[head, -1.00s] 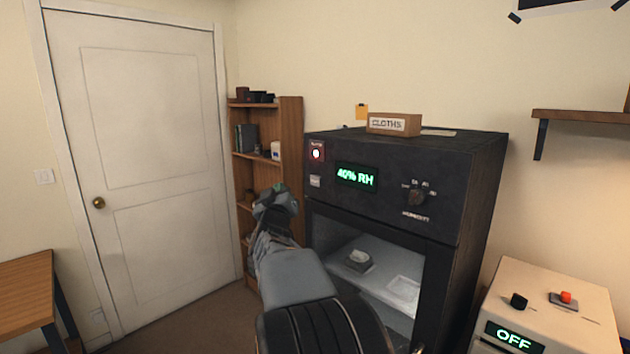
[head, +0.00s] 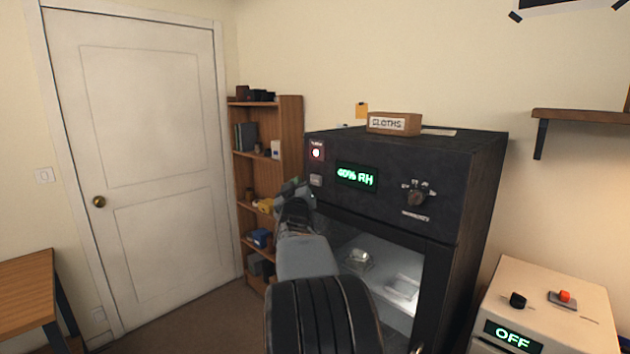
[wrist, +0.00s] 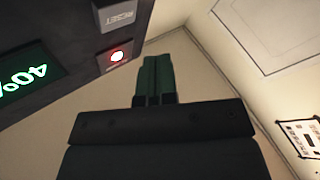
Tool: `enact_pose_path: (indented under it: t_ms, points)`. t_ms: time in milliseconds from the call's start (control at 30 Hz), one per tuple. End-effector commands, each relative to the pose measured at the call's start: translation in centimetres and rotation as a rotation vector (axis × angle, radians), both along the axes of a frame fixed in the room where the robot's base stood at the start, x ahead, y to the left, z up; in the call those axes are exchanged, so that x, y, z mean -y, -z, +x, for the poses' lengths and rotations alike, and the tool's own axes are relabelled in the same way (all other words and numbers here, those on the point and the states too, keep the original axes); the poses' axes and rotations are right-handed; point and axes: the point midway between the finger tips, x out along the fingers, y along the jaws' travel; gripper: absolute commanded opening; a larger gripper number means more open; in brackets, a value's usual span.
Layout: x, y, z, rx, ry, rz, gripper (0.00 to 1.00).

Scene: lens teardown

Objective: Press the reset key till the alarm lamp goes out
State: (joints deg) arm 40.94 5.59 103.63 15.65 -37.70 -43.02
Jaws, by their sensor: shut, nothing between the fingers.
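The alarm lamp (head: 316,152) glows with a white centre and red surround at the upper left of the dark cabinet's front. In the wrist view the lamp (wrist: 116,56) shows lit red. The reset key (head: 316,180) is a small grey square just below the lamp. In the wrist view the key (wrist: 116,14) reads RESET and is cut by the top edge. My gripper (head: 292,186) is in front of the cabinet's left edge, close to the key in the head view. In the wrist view my gripper's fingers (wrist: 158,62) are together and empty, with a gap to the key.
The dark cabinet (head: 450,170) has a green 40% RH display (head: 356,177), a humidity knob (head: 418,195) and a glass door. A box marked CLOTHS (head: 394,124) stands on top. A wooden bookcase (head: 291,125) stands behind my gripper on the left.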

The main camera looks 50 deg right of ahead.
Motion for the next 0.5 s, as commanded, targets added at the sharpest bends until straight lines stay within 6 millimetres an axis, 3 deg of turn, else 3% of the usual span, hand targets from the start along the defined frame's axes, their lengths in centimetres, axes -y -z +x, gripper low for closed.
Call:
enact_pose_path:
  t_ms: [200,500]
  points:
    - [2.0,0.1,-0.1,0.000,0.001,-0.001,0.00]
    - [3.0,0.1,-0.2,0.000,0.000,0.001,0.00]
